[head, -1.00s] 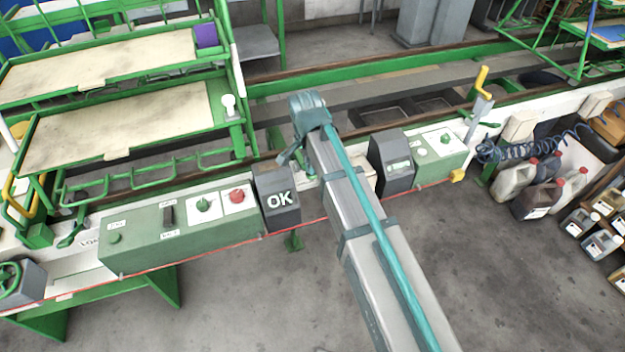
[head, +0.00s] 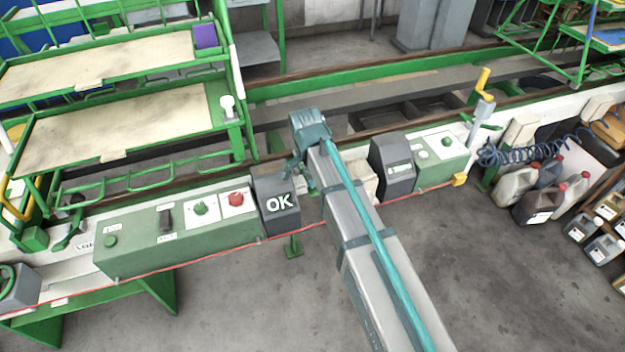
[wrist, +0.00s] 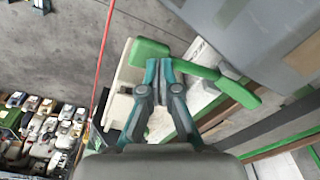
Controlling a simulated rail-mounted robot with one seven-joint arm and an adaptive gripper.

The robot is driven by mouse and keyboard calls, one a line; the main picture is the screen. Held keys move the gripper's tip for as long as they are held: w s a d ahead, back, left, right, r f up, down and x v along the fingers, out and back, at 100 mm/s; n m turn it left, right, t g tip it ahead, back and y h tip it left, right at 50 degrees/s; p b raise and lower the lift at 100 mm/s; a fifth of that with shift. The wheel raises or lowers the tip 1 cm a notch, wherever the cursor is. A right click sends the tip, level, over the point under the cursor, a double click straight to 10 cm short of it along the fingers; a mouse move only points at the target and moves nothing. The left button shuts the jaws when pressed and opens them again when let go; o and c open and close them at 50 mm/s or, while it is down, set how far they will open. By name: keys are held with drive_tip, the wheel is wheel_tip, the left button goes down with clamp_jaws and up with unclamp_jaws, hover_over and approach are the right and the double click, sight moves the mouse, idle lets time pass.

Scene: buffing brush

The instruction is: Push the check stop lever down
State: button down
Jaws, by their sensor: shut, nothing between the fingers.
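In the wrist view a green lever (wrist: 208,73) runs from a green block at its left end to a rounded handle at lower right. No label on it is readable, so I cannot confirm it is the check stop lever. My gripper (wrist: 160,64) is shut and empty, its teal fingertips over the lever's left part beside the block. I cannot tell whether they touch it. In the head view my wrist and gripper are mostly hidden behind my arm, just right of the grey box marked OK (head: 279,203).
A green control panel (head: 140,253) with knobs and a red button is left of the OK box. A second grey box (head: 393,168) stands close on the right. A yellow-handled lever (head: 483,82) is farther right. Several jugs stand on the floor at right.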

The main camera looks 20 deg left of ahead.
drive_tip(key=s, duration=0.1)
drive_tip(key=s+a+r+p, duration=0.1)
drive_tip(key=shift+s+a, duration=0.15)
drive_tip(key=shift+s, duration=0.2)
drive_tip(key=shift+r, duration=0.15)
wheel_tip(320, 180, up, 12)
drive_tip(key=s, duration=0.1)
drive_tip(key=shift+a, duration=0.25)
idle(0.3)
idle(0.4)
